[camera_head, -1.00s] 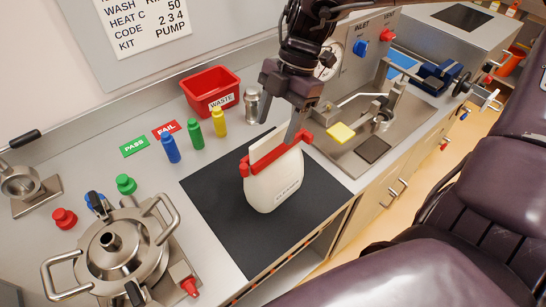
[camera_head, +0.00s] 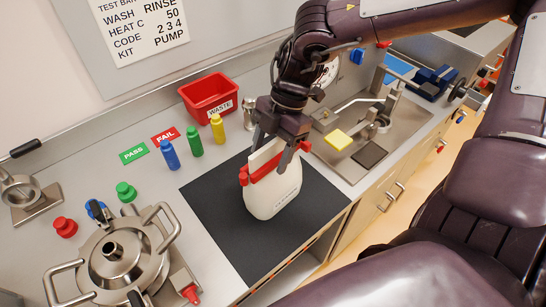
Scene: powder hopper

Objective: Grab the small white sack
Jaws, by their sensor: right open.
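The small white sack (camera_head: 272,196) stands upright on the black mat (camera_head: 222,232). It has a red clip or band (camera_head: 262,172) across its top and dark print low on its front. My right gripper (camera_head: 270,162) is at the top of the sack, pointing down, with its fingers apart. One finger shows in front of the sack's top right and the other is near its upper left. I cannot tell whether the fingers touch it. My left gripper is not in view.
A red waste bin (camera_head: 209,93) and blue, green and yellow bottles (camera_head: 194,141) stand behind the mat. A steel pot (camera_head: 113,254) with handles is at the left. A sink with a yellow sponge (camera_head: 338,139) is at the right.

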